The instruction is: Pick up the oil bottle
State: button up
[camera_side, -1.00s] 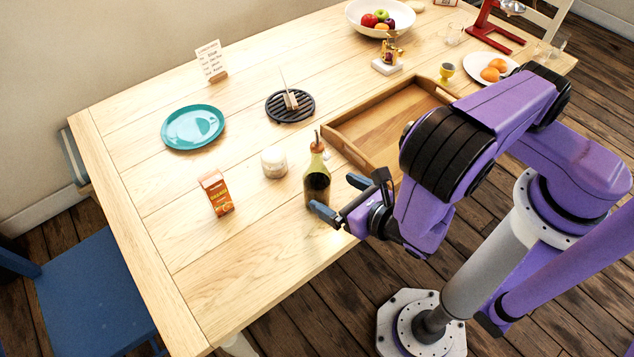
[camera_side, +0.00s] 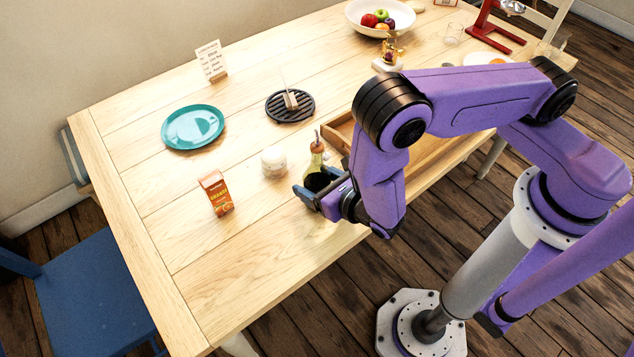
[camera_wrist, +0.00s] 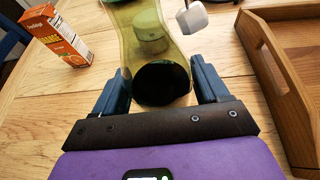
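The oil bottle (camera_side: 316,161) stands upright near the front edge of the table. It is greenish glass with dark oil low inside and a reddish-brown stopper with a thin spout. My gripper (camera_side: 316,183) is low at the bottle, one finger on each side of it. In the wrist view the bottle (camera_wrist: 160,84) fills the space between the blue fingers of my gripper (camera_wrist: 157,72), and its top is out of frame. The fingers are spread, with narrow gaps seeming to show beside the glass; I see no clear grip.
A white jar (camera_side: 274,162) stands close behind the bottle, and an orange juice carton (camera_side: 216,193) stands to the left. A wooden tray (camera_side: 342,131) lies close on the right. A teal plate (camera_side: 193,127) and a black trivet (camera_side: 289,106) lie farther back. The front left tabletop is clear.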

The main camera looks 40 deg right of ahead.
jog(key=c, duration=0.8)
jog(key=shift+r, duration=0.1)
jog(key=shift+r, duration=0.55)
jog(key=shift+s+d+r, duration=1.25)
jog(key=shift+s+r, duration=0.7)
jog(key=shift+s, duration=0.05)
jog(key=shift+s+d+r, duration=1.2)
jog(key=shift+s+r, duration=0.75)
jog(key=shift+r, duration=0.05)
jog(key=shift+s+d+r, duration=1.25)
jog(key=shift+s+r, duration=0.7)
jog(key=shift+s, duration=0.05)
